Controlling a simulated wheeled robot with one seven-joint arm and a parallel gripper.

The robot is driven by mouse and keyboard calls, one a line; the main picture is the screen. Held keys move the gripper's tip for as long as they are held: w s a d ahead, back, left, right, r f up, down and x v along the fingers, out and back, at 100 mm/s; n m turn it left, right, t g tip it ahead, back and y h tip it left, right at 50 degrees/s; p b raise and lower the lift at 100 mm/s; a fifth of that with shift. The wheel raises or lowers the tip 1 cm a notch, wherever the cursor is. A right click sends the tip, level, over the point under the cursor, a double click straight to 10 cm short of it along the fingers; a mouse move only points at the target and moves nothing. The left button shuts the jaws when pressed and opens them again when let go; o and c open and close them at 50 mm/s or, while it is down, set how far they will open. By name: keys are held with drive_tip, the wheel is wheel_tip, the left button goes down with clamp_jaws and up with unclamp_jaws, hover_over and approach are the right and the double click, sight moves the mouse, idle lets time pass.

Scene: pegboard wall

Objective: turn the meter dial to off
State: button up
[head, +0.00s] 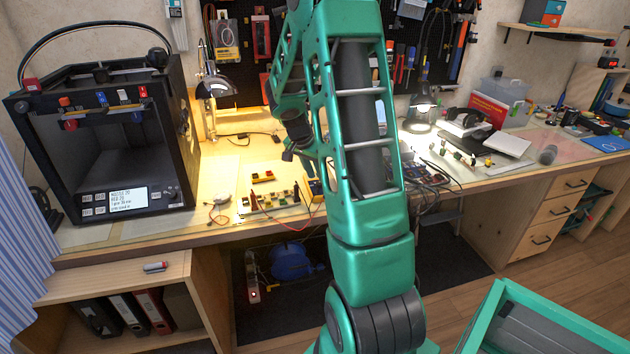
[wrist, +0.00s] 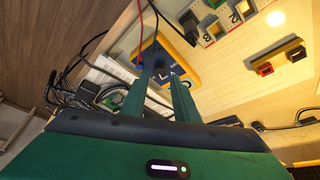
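The meter (wrist: 183,66) has a yellow case and a blue face, and lies on the workbench. In the head view only a yellow edge of it (head: 313,188) shows beside my arm. Its dark dial (wrist: 154,58) is just beyond my fingertips in the wrist view; its pointer and setting cannot be read. My gripper (wrist: 159,82) has two green fingers standing apart, with part of the meter's face and light letters showing between them. Whether the fingertips touch the dial is unclear.
Red and black leads run close by the meter. A board with several coloured parts (head: 268,201) lies left of it. Dark cables (wrist: 75,95) cluster on its other side. A black 3D printer (head: 105,140) stands at the left of the bench.

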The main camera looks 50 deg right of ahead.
sight(317, 184)
drive_tip(key=shift+x, duration=1.6)
clamp_jaws()
